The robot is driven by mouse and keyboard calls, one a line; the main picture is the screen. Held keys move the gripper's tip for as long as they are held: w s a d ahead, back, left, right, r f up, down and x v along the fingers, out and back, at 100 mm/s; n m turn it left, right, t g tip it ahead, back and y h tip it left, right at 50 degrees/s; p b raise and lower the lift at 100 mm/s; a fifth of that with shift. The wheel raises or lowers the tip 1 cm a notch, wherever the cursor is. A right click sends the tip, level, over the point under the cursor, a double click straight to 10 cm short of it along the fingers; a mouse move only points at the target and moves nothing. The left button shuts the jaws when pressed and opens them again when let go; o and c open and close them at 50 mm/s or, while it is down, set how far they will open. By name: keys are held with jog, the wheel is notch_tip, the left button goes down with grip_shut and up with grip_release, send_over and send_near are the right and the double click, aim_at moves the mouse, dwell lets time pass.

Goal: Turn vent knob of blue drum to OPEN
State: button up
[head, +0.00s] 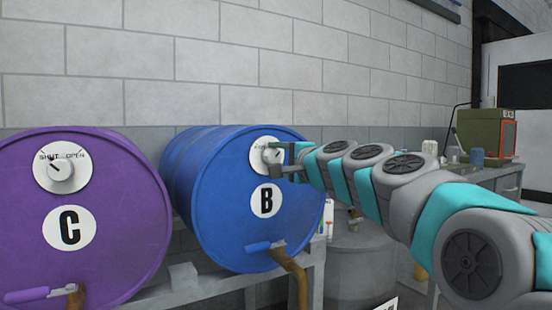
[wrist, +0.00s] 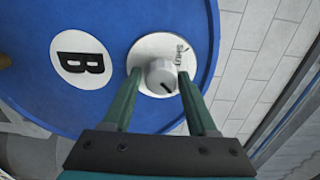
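The blue drum (head: 225,185), marked B, lies on its side on a rack, its round face toward me. Its vent knob (wrist: 162,77) is grey and sits on a round white dial plate (wrist: 150,50). The word SHUT shows on the plate in the wrist view; OPEN is hidden there. A dark pointer line shows on the knob, but I cannot tell exactly which mark it faces. My gripper (wrist: 160,82) is open at the dial, one finger on each side of the knob, with small gaps seeming to show. In the head view my gripper (head: 276,157) partly covers the dial.
A purple drum (head: 110,215), marked C, lies left of the blue one with its own dial (head: 62,165). A blue tap handle (head: 257,247) and brown spout (head: 292,270) are low on the blue drum. A grey drum (head: 362,265) and a workbench (head: 500,178) stand right.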

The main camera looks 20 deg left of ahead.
jog(key=shift+o, duration=1.2)
jog(key=shift+s+d, duration=0.1)
jog(key=b+v, duration=0.1)
jog(key=v, duration=0.6)
jog(key=shift+s+d, duration=0.2)
